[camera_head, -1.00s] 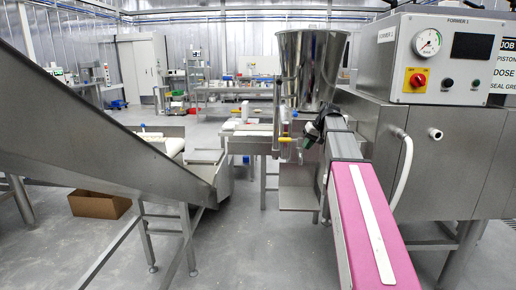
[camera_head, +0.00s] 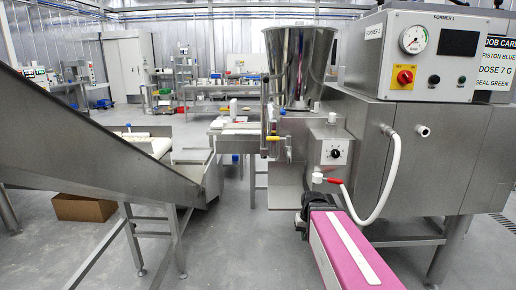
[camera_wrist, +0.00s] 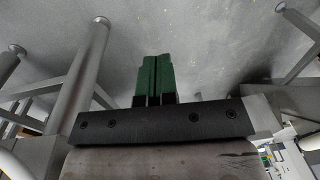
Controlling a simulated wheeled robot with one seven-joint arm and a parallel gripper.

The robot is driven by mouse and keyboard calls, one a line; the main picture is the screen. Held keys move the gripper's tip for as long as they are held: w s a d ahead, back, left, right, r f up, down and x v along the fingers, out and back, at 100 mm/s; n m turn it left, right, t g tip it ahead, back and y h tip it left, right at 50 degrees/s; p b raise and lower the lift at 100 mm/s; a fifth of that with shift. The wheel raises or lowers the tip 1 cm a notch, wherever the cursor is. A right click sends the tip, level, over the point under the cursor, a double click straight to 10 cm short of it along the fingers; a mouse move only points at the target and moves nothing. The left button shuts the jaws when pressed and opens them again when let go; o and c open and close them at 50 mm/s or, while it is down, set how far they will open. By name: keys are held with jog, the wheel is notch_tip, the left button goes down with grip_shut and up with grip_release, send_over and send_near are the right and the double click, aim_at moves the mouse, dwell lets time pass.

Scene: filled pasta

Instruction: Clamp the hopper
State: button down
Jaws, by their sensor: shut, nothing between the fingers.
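The steel hopper (camera_head: 297,62) stands upright on the filling machine, in the middle of the head view. Below it are a yellow handle (camera_head: 275,139) on a vertical rod at the left and a red lever (camera_head: 335,181) at the lower right. I cannot tell which part clamps the hopper. My arm, pink with a white stripe, reaches in from the bottom below the hopper, well apart from it. In the wrist view my gripper (camera_wrist: 153,78) has green fingers shut together, empty, over grey floor. The fingertips are hidden in the head view.
A control box with a gauge (camera_head: 414,39) and a dose card (camera_head: 494,68) is on the right. A white hose (camera_head: 388,190) loops beside my arm. A sloped steel chute (camera_head: 90,130) fills the left, with a cardboard box (camera_head: 84,207) beneath. Floor between is clear.

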jog(key=s+d+f+h, duration=0.1)
jog(key=s+f, duration=0.3)
jog(key=s, duration=0.1)
jog(key=shift+s+f, duration=0.15)
jog(key=shift+s, duration=0.1)
jog(key=shift+d, duration=0.1)
dwell(1.7)
